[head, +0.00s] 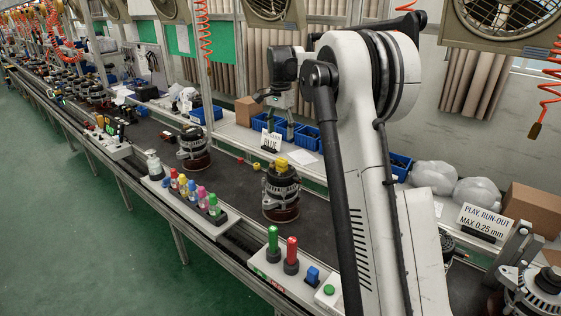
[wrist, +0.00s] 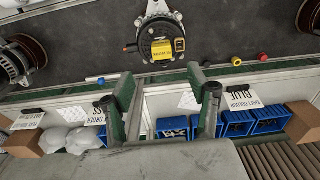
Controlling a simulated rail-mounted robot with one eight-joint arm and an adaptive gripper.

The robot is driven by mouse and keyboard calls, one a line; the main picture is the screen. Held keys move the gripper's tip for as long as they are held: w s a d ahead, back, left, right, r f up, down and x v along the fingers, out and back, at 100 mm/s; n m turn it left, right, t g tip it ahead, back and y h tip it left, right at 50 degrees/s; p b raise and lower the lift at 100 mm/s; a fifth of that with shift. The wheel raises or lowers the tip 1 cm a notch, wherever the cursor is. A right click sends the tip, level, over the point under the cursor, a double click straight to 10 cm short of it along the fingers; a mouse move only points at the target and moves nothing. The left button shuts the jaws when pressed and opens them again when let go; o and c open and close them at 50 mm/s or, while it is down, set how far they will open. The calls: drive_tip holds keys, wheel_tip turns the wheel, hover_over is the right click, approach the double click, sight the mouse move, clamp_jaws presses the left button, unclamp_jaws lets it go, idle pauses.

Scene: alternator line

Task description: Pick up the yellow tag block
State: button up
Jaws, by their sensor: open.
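The yellow tag block (head: 281,163) sits on top of an alternator (head: 281,190) standing on the dark belt. In the wrist view the yellow tag block (wrist: 161,49), with dark print on it, shows on the alternator (wrist: 155,28) at the top centre. My gripper (wrist: 160,82) is open and empty, its two fingers apart below the block in that view, not touching it.
Small red (wrist: 236,61) and yellow (wrist: 262,58) caps and a blue piece (wrist: 95,80) lie near the belt's back edge. Blue bins (wrist: 237,122) and a "BLUE" sign (head: 271,141) stand behind. Coloured pegs (head: 194,190) and push buttons line the front rail. Another alternator (head: 193,147) stands left.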

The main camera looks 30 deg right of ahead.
sight(282, 159)
drive_tip(key=f, duration=0.4)
drive_tip(key=f+p, duration=0.1)
drive_tip(key=f, duration=0.4)
drive_tip(key=d+f+p, duration=0.1)
drive_tip(key=f, duration=0.4)
drive_tip(key=shift+w+f, duration=0.2)
drive_tip(key=shift+w, duration=0.2)
drive_tip(key=c, duration=1.1)
drive_tip(key=shift+r, duration=0.1)
drive_tip(key=shift+c, duration=0.2)
